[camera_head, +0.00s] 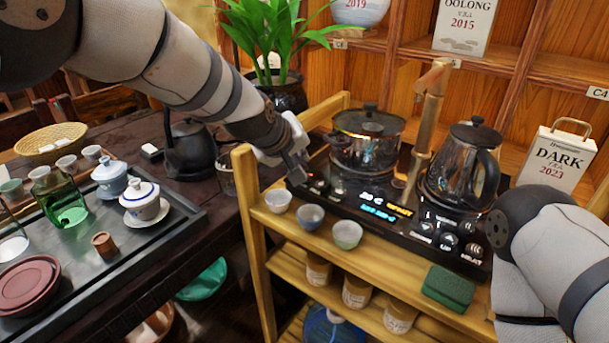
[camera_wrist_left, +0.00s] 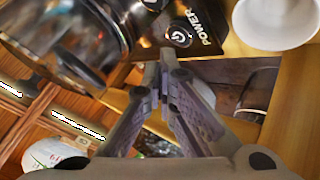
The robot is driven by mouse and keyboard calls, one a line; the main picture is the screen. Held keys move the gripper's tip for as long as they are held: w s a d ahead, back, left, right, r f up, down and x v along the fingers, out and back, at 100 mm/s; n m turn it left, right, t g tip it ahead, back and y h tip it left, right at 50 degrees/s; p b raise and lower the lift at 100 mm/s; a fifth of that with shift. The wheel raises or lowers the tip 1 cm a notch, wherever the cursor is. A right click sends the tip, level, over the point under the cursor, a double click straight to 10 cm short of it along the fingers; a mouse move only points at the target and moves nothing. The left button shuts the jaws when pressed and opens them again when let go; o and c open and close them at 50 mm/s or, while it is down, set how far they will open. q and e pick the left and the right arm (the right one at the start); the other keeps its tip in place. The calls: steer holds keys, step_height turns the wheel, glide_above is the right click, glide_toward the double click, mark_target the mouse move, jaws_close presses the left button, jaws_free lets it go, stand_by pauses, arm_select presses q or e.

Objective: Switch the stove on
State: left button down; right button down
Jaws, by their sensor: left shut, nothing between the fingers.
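The stove (camera_head: 338,192) is a black panel on a wooden stand, with a glass pot (camera_head: 367,140) on its left and a glass kettle (camera_head: 462,165) on its right. Its front display shows lit blue and orange characters. My left gripper (camera_head: 299,177) is shut and empty at the stove's left front corner. In the left wrist view, the shut fingertips (camera_wrist_left: 165,68) are near a round button (camera_wrist_left: 180,37) beside the word POWER. I cannot tell whether they touch the panel. My right arm shows at the lower right, with its gripper out of view.
Three small cups (camera_head: 310,216) stand along the stand's front edge, close to my left gripper. A green sponge (camera_head: 449,287) lies at the front right. A bamboo spout (camera_head: 428,120) rises between pot and kettle. A black kettle (camera_head: 190,150) and tea tray (camera_head: 185,222) are left.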

arm_select(q)
steer(key=shift+f, duration=0.15)
